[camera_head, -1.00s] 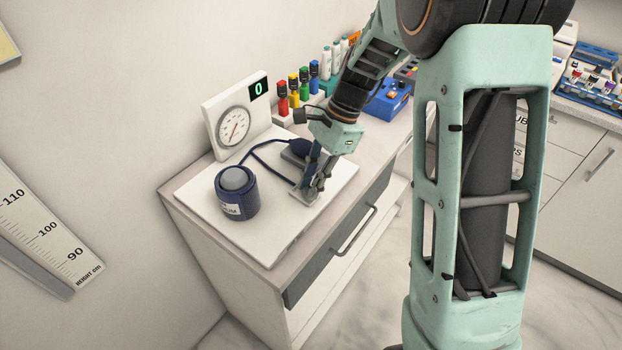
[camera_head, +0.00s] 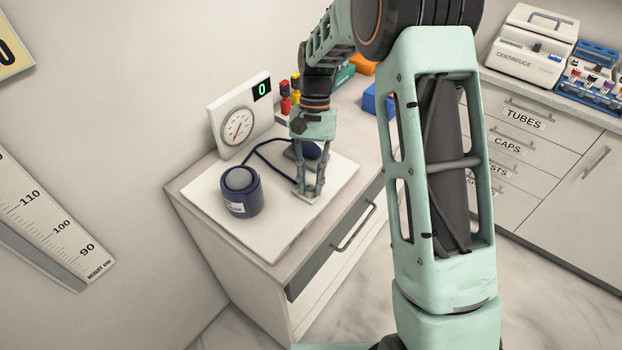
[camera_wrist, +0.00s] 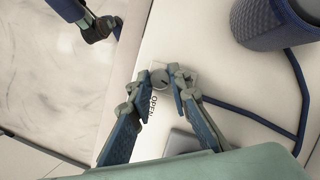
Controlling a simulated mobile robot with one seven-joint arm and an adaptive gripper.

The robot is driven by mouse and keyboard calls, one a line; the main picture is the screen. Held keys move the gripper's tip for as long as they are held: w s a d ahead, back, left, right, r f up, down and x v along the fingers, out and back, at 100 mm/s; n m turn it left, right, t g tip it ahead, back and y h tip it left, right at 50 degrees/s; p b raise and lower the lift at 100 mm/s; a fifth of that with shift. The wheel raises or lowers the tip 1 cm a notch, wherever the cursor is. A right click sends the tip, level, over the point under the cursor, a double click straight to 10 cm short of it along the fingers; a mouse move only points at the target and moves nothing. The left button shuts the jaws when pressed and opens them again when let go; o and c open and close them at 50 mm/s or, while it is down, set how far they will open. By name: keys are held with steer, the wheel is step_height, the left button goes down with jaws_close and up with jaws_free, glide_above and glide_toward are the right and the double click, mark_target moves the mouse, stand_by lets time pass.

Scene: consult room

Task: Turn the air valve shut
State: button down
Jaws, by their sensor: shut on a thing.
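The air valve is a small round grey knob (camera_wrist: 161,79) on a light plate with the word OPEN beside it, in the wrist view. My gripper (camera_wrist: 161,84) has its fingertips closed in on both sides of the knob; in the head view my gripper (camera_head: 309,192) points down at the right front of the white board (camera_head: 270,228), and its fingers hide the knob. A dark blue cuff roll (camera_head: 241,192) stands on the board to the left, and a dark bulb (camera_head: 310,150) lies behind my gripper. A blue tube (camera_head: 266,160) runs between them.
A dial gauge (camera_head: 236,128) with a green 0 stands at the back of the board. Red and yellow bottles (camera_head: 285,97) and a blue box (camera_head: 369,101) stand behind my arm. The drawer cabinet (camera_head: 226,265) has a front handle.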

steer(key=shift+n+h, duration=0.5)
steer(key=shift+n, duration=1.1)
steer(key=c, duration=1.8)
jaws_free()
steer(key=v, duration=1.2)
steer(key=shift+a, duration=0.2)
